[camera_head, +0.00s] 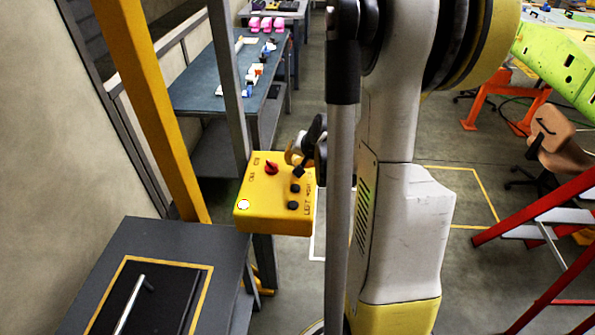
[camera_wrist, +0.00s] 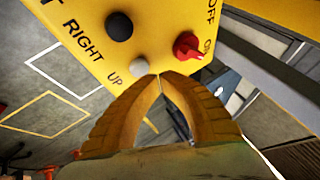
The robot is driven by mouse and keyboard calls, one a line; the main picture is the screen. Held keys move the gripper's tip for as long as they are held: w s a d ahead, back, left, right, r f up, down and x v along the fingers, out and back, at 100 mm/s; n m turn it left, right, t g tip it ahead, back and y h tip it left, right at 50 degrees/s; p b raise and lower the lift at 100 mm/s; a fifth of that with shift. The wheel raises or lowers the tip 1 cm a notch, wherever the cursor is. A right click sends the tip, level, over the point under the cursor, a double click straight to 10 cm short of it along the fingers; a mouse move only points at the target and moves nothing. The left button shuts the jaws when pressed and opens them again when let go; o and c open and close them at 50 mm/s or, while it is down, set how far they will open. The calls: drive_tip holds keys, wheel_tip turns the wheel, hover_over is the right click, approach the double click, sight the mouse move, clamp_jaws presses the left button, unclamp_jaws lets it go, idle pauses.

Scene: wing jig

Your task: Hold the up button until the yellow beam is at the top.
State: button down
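A yellow control box (camera_head: 262,214) hangs on a grey post left of my arm; its face also fills the top of the wrist view (camera_wrist: 90,45). The pale up button (camera_wrist: 138,70) sits beside the UP label; in the head view my gripper hides it. My gripper (camera_wrist: 159,77) is shut, with no object between its fingers. Its tips are right at the button's edge, and I cannot tell whether they touch or press it. In the head view my gripper (camera_head: 297,160) is over the box's upper right. A slanting yellow post (camera_head: 150,95) shows; I cannot tell whether it belongs to the beam.
A red ON/OFF knob (camera_wrist: 187,45) and a black RIGHT button (camera_wrist: 118,27) flank the up button. A white round part (camera_head: 244,204) is at the box's lower left. A dark table (camera_head: 205,240) stands at front left; a red ladder (camera_head: 540,210) is at right.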

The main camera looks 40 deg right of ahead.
drive_tip(key=shift+r, duration=0.1)
drive_tip(key=shift+r+p, duration=1.85)
drive_tip(key=shift+r, duration=0.55)
